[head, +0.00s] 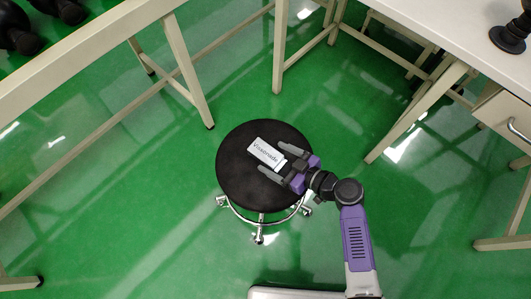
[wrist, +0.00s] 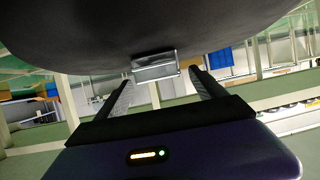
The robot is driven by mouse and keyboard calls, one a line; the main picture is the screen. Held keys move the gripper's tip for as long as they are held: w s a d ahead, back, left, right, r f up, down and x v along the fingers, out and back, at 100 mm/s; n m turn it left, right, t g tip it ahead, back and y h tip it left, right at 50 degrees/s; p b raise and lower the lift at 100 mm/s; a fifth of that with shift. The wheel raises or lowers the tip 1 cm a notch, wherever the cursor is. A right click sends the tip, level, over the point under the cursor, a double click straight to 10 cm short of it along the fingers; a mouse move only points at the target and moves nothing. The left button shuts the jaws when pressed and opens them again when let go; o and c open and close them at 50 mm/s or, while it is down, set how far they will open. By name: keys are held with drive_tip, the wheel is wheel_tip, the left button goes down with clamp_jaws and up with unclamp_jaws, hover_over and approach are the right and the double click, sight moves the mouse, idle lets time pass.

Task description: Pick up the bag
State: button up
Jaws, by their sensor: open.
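The bag (head: 265,152) is a small white packet with dark lettering, lying on the round black seat of a stool (head: 235,178) in the head view. My gripper (head: 275,160) is open over the seat, pointing up and left toward the bag. Its two fingers stand apart, around the near end of the bag. In the wrist view the bag (wrist: 155,67) shows as a grey-silver end face between and just beyond the fingertips of my gripper (wrist: 161,76). I cannot tell whether either finger touches it.
The stool seat (wrist: 90,30) fills the top of the wrist view. A white table (head: 452,25) with a drawer stands at the right, and another table (head: 70,58) at the upper left. The green floor (head: 120,215) around the stool is mostly clear.

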sight(271, 156)
drive_tip(key=shift+x, duration=1.95)
drive_tip(key=shift+f, duration=0.1)
drive_tip(key=c, duration=1.5)
drive_tip(key=shift+o, duration=0.2)
